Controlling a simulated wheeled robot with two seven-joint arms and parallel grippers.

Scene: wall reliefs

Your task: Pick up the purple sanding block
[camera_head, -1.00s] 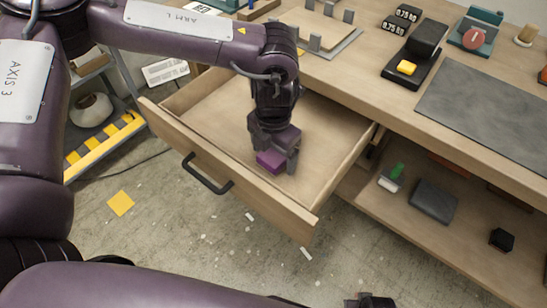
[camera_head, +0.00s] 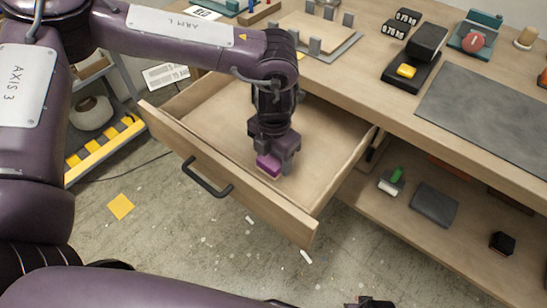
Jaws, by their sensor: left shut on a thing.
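The purple sanding block (camera_head: 269,165) is between the fingers of my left gripper (camera_head: 273,160), which is shut on it. The gripper points down inside the open wooden drawer (camera_head: 315,170). The block's lower part shows below the fingers; its upper part is hidden by the gripper. It looks close above the drawer floor, but I cannot tell the exact gap. A small dark part of my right gripper (camera_head: 370,303) shows at the bottom edge; its fingers cannot be made out.
The drawer's front wall with a black handle (camera_head: 207,176) stands nearest me. The workbench (camera_head: 362,75) above holds a grey mat (camera_head: 485,110) and a black tool with a yellow part (camera_head: 406,70). A lower shelf at right holds a green-handled brush (camera_head: 392,181) and a dark pad (camera_head: 433,204).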

